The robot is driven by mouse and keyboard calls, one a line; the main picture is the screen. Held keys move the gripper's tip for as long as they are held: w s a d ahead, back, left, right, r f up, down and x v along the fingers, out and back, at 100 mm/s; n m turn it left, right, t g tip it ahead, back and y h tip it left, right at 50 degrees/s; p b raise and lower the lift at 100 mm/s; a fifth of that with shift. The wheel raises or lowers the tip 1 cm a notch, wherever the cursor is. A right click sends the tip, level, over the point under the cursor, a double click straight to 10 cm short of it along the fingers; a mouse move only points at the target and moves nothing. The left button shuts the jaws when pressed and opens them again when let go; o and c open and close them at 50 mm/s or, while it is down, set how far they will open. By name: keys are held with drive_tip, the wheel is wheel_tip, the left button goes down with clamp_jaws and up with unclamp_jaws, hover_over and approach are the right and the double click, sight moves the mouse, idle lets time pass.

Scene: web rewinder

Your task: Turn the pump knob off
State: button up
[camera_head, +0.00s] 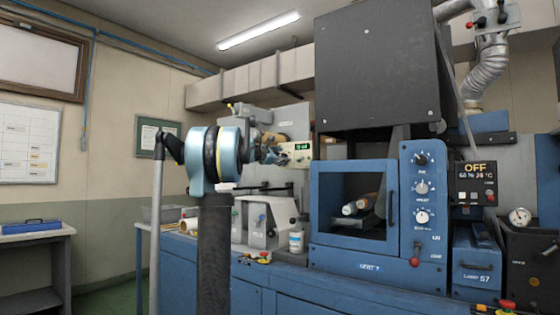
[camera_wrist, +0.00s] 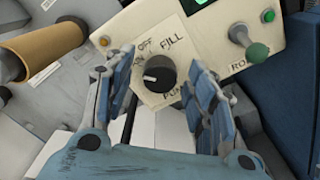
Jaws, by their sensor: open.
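The pump knob (camera_wrist: 160,73) is a round black dial on a cream panel (camera_wrist: 205,70) in the wrist view. Labels OFF, FILL and PUMP are printed around it, with a partly hidden label at its left. Its white pointer mark is on the knob's left side and appears to point toward that label, not straight at OFF. My gripper (camera_wrist: 160,84) is open, with one blue-grey finger on each side of the knob. I cannot tell whether either finger touches it. In the head view my gripper (camera_head: 270,153) is at the panel (camera_head: 300,152), and the knob cannot be made out.
A brown roll (camera_wrist: 62,52) lies at the left. In the head view, a blue cabinet (camera_head: 330,255) with a dial column (camera_head: 422,195) stands to the right.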

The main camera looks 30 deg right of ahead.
drive_tip(key=shift+d, duration=0.1)
drive_tip(key=shift+c, duration=0.2)
drive_tip(key=shift+w, duration=0.15)
drive_tip(key=c, duration=1)
drive_tip(key=shift+m, duration=0.3)
drive_tip(key=shift+f+m, duration=0.15)
drive_tip(key=shift+m, duration=3.95)
drive_tip(key=shift+s, duration=0.2)
drive_tip(key=o, duration=1)
drive_tip(key=shift+o, duration=0.2)
